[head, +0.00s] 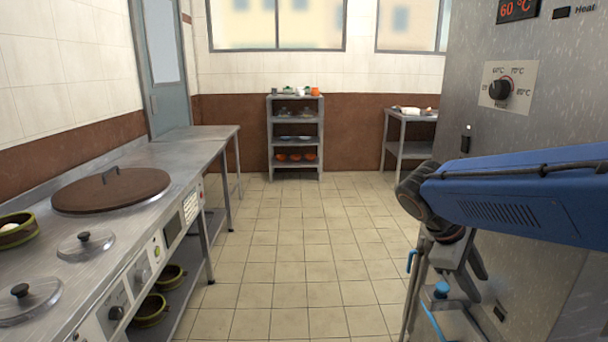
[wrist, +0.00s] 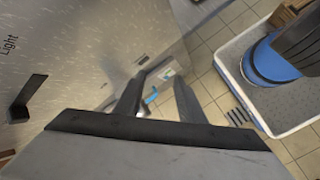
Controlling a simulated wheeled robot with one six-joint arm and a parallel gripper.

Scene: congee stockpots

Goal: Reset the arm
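My blue arm reaches in from the right edge of the head view and bends down at a dark joint beside the tall steel cabinet (head: 550,130). In the wrist view my gripper (wrist: 158,88) has two dark fingers spread apart, with nothing between them but a view past to the steel surface and floor. A small blue and white patch beyond the fingertips is too blurred to name. The cabinet's steel face, with a "Light" label and a black switch (wrist: 27,98), fills the left of the wrist view, close to the gripper.
A steel counter (head: 165,160) with a large brown lid (head: 112,190) and glass lids (head: 86,243) runs along the left. Bowls (head: 151,311) sit on its lower shelf. A shelf rack (head: 295,136) and side table (head: 411,136) stand at the back. The tiled floor (head: 290,250) between is clear.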

